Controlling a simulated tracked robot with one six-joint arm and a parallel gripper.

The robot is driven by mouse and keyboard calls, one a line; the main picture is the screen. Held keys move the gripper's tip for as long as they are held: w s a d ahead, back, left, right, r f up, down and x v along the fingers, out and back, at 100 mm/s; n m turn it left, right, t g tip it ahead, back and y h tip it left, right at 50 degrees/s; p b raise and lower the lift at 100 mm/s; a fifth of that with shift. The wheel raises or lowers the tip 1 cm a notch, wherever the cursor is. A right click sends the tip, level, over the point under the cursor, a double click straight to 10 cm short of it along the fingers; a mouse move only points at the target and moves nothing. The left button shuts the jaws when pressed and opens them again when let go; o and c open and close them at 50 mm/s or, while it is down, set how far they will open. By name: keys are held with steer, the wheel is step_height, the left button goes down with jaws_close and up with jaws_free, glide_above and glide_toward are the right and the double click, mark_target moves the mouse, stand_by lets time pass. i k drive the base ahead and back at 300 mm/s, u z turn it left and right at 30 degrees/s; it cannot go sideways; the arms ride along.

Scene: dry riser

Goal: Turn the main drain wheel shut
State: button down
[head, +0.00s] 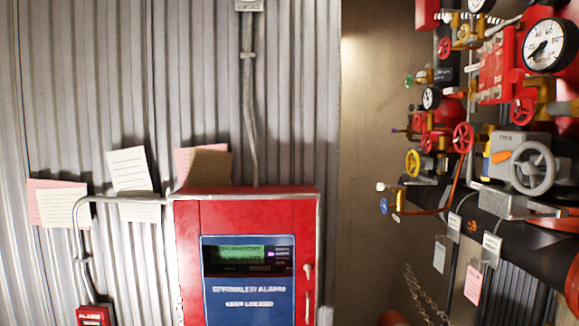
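Several valve wheels show on the pipework at the right of the head view. A large grey handwheel (532,168) sits on a grey gearbox with an orange pointer. A red handwheel (463,137) is to its left, and another red wheel (523,107) is above it. A small yellow wheel (412,162) and a small blue wheel (384,205) are further left. No label that I can read marks which is the main drain wheel. My gripper is not in view, so nothing is seen touching any wheel.
A red sprinkler alarm cabinet (247,260) hangs on the corrugated wall, with a handle on its right side. Paper notes (60,204) and conduit are around it. A round gauge (549,45) is at upper right. Hanging tags and a chain (425,295) are below the pipes.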

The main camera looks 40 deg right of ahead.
mark_target(462, 139)
steer(key=z, duration=2.2)
steer(key=k, duration=0.8)
steer(key=z, duration=0.2)
steer(key=i, duration=0.6)
